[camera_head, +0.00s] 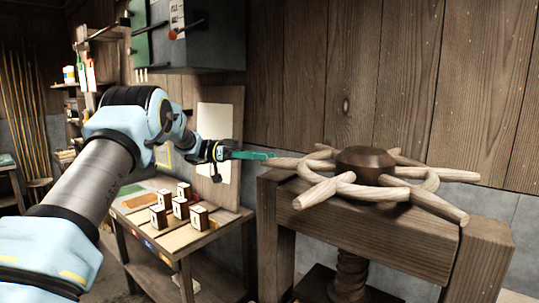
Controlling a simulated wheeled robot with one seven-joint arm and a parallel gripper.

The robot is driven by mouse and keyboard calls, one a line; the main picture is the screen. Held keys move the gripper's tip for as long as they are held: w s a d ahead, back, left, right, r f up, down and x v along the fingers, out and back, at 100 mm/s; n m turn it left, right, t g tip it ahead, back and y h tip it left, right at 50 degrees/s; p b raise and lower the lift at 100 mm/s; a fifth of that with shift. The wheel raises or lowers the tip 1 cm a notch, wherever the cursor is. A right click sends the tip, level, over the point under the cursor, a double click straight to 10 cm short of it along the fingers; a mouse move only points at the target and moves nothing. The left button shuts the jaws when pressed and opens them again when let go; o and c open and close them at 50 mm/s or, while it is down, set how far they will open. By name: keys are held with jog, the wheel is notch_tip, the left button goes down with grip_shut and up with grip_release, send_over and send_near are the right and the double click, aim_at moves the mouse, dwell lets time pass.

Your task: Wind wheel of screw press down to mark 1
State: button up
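The wooden screw press (480,262) stands at the right, with its pale spoked wheel (345,190) lying flat above the top beam around a dark brown hub (365,160). Handles stick out past the wheel's rim. My gripper (268,156) reaches in from the left, with teal fingers at the tip of the wheel's left handle (285,162). The fingers overlap edge-on, so I cannot tell whether they are open or hold the handle. No mark 1 is visible on the press.
A low wooden table (205,240) with several small lettered blocks (181,207) stands below my arm, left of the press. A grey cabinet (215,40) hangs on the plank wall above. The wall is close behind the wheel. The space above the wheel is clear.

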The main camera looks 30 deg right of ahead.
jog(key=v, duration=0.6)
jog(key=shift+a+r, duration=0.3)
jog(key=shift+a, duration=0.35)
dwell(0.4)
